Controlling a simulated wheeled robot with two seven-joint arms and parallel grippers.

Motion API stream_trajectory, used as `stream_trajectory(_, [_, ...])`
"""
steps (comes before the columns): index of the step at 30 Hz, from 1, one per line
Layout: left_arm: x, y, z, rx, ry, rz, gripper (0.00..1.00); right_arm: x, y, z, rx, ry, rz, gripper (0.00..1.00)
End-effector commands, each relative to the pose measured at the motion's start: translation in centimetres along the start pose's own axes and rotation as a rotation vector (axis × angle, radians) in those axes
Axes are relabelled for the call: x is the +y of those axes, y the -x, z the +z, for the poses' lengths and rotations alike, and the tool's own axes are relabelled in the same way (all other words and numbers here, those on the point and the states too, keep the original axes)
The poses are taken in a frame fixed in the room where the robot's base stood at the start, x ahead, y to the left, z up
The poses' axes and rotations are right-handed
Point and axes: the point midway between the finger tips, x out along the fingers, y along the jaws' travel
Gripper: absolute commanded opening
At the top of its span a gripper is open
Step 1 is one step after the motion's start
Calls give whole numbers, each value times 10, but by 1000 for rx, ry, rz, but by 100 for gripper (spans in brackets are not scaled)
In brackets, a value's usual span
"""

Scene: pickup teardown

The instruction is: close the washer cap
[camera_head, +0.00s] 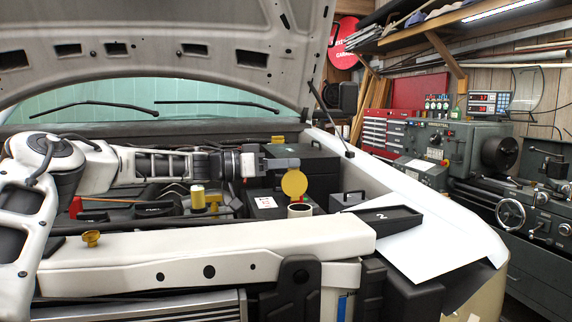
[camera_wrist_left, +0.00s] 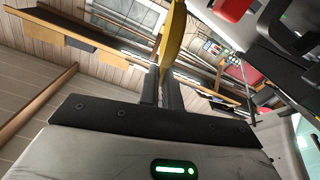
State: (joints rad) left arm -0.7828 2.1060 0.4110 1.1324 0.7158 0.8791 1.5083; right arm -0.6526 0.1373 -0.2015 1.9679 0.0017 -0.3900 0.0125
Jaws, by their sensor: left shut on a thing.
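The washer cap (camera_head: 294,183) is a round yellow disc, seen nearly face-on in the head view. It stands tilted up just above the pale-rimmed filler neck (camera_head: 300,210), whose dark mouth is uncovered. My left gripper (camera_head: 289,164) reaches in from the left, with its fingers at the cap's upper edge, shut on it. In the left wrist view the cap (camera_wrist_left: 173,38) shows edge-on as a yellow strip between the fingers. Whether a hinge joins cap and neck is hidden. My right gripper is not in view.
The raised hood (camera_head: 200,20) hangs over the engine bay. A black tray marked 2 (camera_head: 385,217) lies on a white sheet on the right fender. A black battery-like box (camera_head: 262,206) and a yellow cap (camera_head: 198,198) sit nearby. The white front crossmember (camera_head: 210,248) runs in front.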

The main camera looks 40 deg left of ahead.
Motion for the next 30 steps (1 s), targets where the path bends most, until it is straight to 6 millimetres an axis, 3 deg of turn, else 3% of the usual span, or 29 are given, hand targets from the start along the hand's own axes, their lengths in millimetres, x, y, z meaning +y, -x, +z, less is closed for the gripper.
stream_trajectory(8, [7,0,2,2,-83,1,0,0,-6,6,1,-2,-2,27])
stream_trajectory(30, [43,0,13,0,-561,1,0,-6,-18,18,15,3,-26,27])
